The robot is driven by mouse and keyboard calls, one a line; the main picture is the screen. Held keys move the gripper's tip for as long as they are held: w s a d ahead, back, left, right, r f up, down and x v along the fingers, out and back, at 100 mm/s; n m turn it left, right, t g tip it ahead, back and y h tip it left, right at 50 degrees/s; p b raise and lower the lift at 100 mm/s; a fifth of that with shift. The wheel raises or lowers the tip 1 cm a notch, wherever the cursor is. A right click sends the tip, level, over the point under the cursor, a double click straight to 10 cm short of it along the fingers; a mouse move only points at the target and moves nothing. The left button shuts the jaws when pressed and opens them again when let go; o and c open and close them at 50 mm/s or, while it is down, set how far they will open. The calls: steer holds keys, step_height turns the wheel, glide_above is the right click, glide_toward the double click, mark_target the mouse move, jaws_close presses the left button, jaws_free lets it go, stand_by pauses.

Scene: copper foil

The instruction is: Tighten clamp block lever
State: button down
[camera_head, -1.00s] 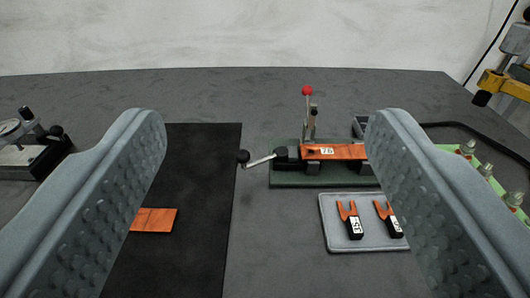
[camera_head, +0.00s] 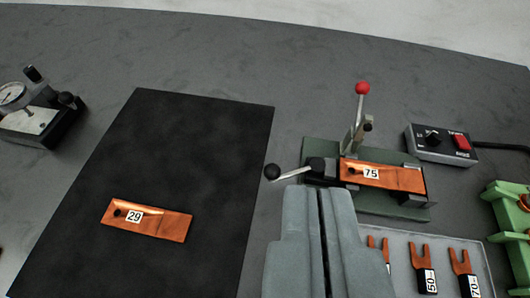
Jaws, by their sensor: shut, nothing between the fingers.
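The clamp block (camera_head: 411,209) is a dark green base at right of centre with dark metal parts on it. A copper foil strip labelled 75 (camera_head: 400,178) lies across it. An upright metal lever with a red ball (camera_head: 362,88) rises behind the strip. A crank lever with a black ball end (camera_head: 272,172) sticks out to the left of the block. My gripper (camera_head: 319,190) is shut and empty, its two fingers side by side. Its tips appear just in front of the block's left end, below the crank arm in the picture. Whether they touch it cannot be told.
A black mat (camera_head: 150,140) holds a copper piece labelled 29 (camera_head: 165,224). A grey tray (camera_head: 400,247) with several fork-shaped copper pieces is partly hidden by my gripper. A switch box (camera_head: 440,145), a dial gauge (camera_head: 40,112) and a green terminal rack (camera_head: 508,215) stand around.

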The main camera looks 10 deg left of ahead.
steer(key=w+a+f+n+g, duration=0.2)
steer(key=w+a+f+g, duration=0.1)
steer(key=w+g, duration=0.4)
steer(key=w+a+f+n+g+h, duration=0.1)
steer(key=w+a+f+n+g, duration=0.1)
steer(key=w+g, duration=0.6)
steer(key=shift+w+a+f, duration=0.5)
steer(key=shift+w+a, duration=0.15)
steer(key=shift+w, duration=2.65)
steer(key=x, duration=0.4)
steer(key=s+d+x, duration=0.1)
steer(key=x, duration=0.2)
steer(key=s+x, duration=0.1)
steer(key=x, duration=0.3)
steer(key=shift+s+d, duration=0.1)
steer(key=shift+d, duration=0.1)
steer(key=shift+s+d+f, duration=0.2)
steer(key=shift+s+f, duration=0.1)
steer(key=shift+s, duration=0.15)
